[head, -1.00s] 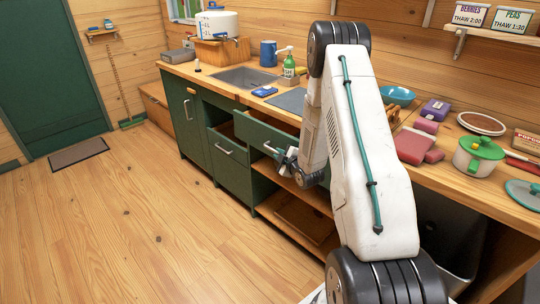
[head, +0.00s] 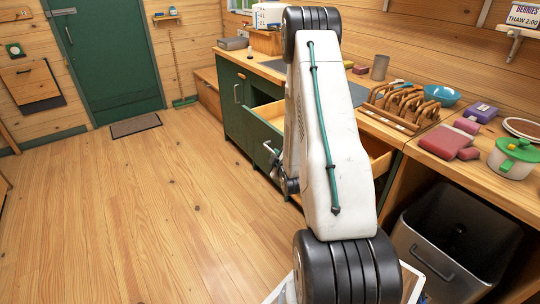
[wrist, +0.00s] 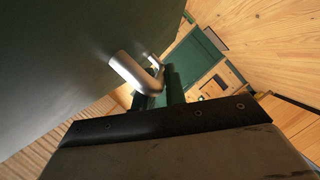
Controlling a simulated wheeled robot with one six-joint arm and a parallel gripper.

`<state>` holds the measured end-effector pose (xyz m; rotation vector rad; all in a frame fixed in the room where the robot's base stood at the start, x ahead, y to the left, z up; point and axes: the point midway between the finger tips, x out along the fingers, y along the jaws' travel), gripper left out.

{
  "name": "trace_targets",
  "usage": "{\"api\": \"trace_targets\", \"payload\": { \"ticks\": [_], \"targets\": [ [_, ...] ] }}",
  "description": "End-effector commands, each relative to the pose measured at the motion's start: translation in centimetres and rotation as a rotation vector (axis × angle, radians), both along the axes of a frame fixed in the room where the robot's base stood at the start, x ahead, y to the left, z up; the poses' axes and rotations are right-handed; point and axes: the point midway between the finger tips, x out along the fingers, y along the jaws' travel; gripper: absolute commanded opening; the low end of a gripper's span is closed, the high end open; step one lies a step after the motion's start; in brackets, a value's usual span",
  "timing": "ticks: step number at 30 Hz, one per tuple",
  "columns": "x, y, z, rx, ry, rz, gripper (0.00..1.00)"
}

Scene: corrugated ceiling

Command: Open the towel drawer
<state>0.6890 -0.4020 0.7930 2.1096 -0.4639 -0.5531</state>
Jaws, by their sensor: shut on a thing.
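The green-fronted drawer (head: 262,121) stands well out from the counter, and its pale wooden inside shows on both sides of my arm. Its silver bar handle shows in the wrist view (wrist: 132,72) in front of the dark green panel. My gripper (head: 273,157) is at the drawer front in the head view. In the wrist view its dark fingers (wrist: 172,85) are closed around the handle. My white arm hides the middle of the drawer, and its contents cannot be made out.
The counter carries a wooden rack (head: 398,108), a blue bowl (head: 441,95) and a green-lidded pot (head: 514,157). A grey bin (head: 455,240) stands under the counter at right.

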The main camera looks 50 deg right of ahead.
Motion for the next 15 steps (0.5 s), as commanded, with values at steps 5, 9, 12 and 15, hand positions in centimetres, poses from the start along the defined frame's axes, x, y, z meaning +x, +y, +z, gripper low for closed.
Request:
{"api": "trace_targets", "payload": {
  "ticks": [5,9,12,15],
  "targets": [
    [-0.13,-0.22,0.20,-0.004,-0.004,-0.010,0.00],
    [-0.14,-0.20,0.21,-0.005,-0.005,-0.010,0.00],
    [-0.11,-0.17,0.21,-0.005,-0.006,-0.009,0.00],
    [-0.10,-0.14,0.22,-0.005,-0.006,-0.009,0.15]
  ]
}}
